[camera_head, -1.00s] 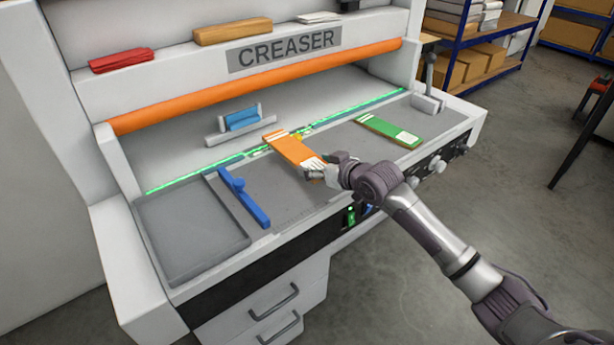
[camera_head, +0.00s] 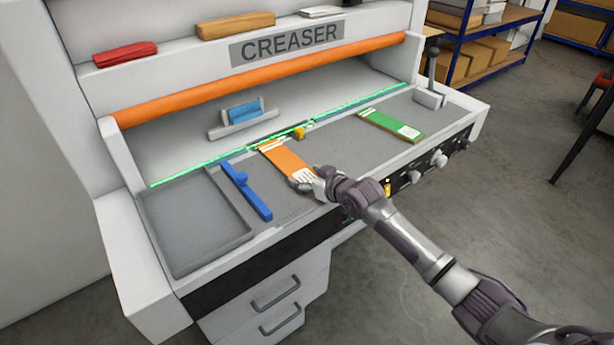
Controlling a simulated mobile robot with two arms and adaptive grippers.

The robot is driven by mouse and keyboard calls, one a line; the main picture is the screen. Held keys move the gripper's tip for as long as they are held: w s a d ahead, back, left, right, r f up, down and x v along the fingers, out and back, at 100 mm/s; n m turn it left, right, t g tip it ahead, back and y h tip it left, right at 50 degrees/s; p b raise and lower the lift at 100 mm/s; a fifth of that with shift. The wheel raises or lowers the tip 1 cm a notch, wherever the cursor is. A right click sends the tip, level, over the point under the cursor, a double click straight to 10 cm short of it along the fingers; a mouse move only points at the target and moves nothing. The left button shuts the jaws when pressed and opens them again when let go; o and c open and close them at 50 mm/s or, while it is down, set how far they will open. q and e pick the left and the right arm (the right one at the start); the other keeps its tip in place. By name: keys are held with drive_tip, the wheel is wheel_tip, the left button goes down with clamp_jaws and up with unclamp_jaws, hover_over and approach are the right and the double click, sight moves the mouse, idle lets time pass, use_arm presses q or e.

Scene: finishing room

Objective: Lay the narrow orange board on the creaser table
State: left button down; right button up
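The narrow orange board (camera_head: 284,160) has white stripes at its far end and a pale label at its near end. It appears to lie flat on the grey creaser table (camera_head: 340,148), between the blue guide bar and the green board. My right gripper (camera_head: 311,183) is at the board's near end, with its fingers apparently closed on that edge. The fingertips are small and partly hidden by the wrist. My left gripper is not in view.
A blue guide bar (camera_head: 246,190) lies left of the board, beside a grey tray (camera_head: 196,226). A green board (camera_head: 391,125) lies to the right. A green-lit line and a yellow knob (camera_head: 299,132) are behind. A lever (camera_head: 431,85) stands far right.

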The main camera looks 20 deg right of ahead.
drive_tip(key=o, duration=0.3)
drive_tip(key=shift+o, duration=0.2)
